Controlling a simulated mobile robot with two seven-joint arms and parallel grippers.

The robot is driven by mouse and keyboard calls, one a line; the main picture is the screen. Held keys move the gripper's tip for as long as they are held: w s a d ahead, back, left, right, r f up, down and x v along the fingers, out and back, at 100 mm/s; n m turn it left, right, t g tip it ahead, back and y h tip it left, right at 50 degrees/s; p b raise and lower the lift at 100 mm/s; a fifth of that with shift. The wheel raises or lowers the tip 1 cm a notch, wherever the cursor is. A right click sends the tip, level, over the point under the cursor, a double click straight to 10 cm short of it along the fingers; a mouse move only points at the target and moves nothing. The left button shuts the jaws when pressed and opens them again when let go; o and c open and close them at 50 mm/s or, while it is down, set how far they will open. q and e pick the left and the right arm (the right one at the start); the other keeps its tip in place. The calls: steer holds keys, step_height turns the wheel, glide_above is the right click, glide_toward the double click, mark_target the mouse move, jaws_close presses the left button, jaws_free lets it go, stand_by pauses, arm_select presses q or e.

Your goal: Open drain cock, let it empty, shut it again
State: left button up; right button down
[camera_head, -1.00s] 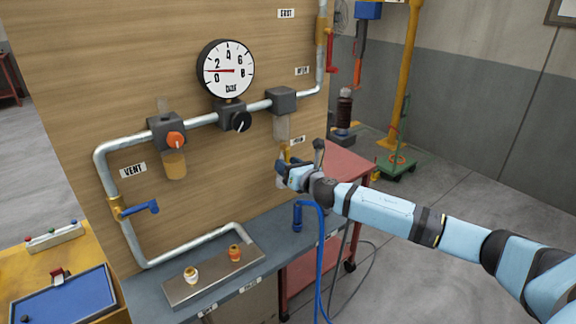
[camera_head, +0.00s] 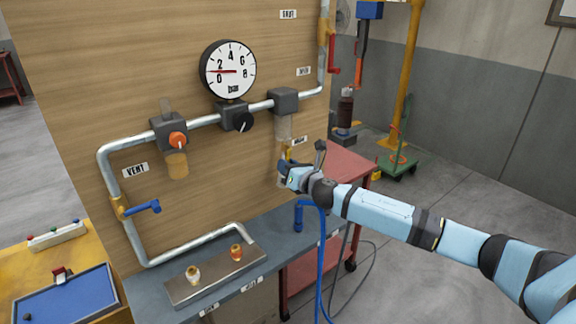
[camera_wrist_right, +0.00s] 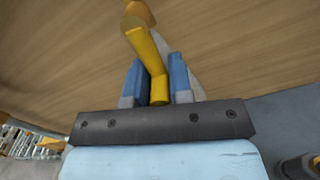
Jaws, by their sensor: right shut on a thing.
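The drain cock has a yellow lever (camera_wrist_right: 149,55), which fills the middle of the right wrist view. My right gripper (camera_wrist_right: 158,84) has its two blue fingers on either side of the lever's end and is shut on it. In the head view, my right gripper (camera_head: 287,172) is at the drain cock below the clear bowl (camera_head: 283,127) on the right of the pipe. The gripper hides most of the cock there, so I cannot tell how far it is turned. My left gripper is not in view.
A blue hose (camera_head: 321,260) hangs below my right arm. A metal plate (camera_head: 216,274) with two fittings lies on the bench.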

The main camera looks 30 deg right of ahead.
mark_target(268, 156)
steer(key=m+p, duration=0.1)
steer(key=m, duration=0.1)
steer(key=a+m, duration=0.1)
steer(key=m, duration=0.1)
steer(key=shift+a+r+p, duration=0.2)
steer(key=shift+r+p, duration=0.15)
steer(key=shift+r, duration=0.05)
steer(key=m, duration=0.1)
steer(key=a+m+p, duration=0.1)
steer(key=m, duration=0.1)
steer(key=shift+s+r, duration=0.1)
steer(key=shift+r, duration=0.25)
steer(key=shift+a+r+m+p, duration=0.15)
steer(key=shift+m+p, duration=0.2)
steer(key=shift+m, duration=0.15)
steer(key=r+m+p, duration=0.1)
steer(key=m, duration=0.2)
steer(key=a+r+m+p, duration=0.1)
steer(key=m+p, duration=0.1)
steer(key=m, duration=0.1)
steer(key=m+p, duration=0.1)
steer(key=m, duration=0.1)
steer(key=shift+s+a+r+m+p, duration=0.15)
steer(key=shift+a+r+m+p, duration=0.15)
steer(key=shift+r+m, duration=0.1)
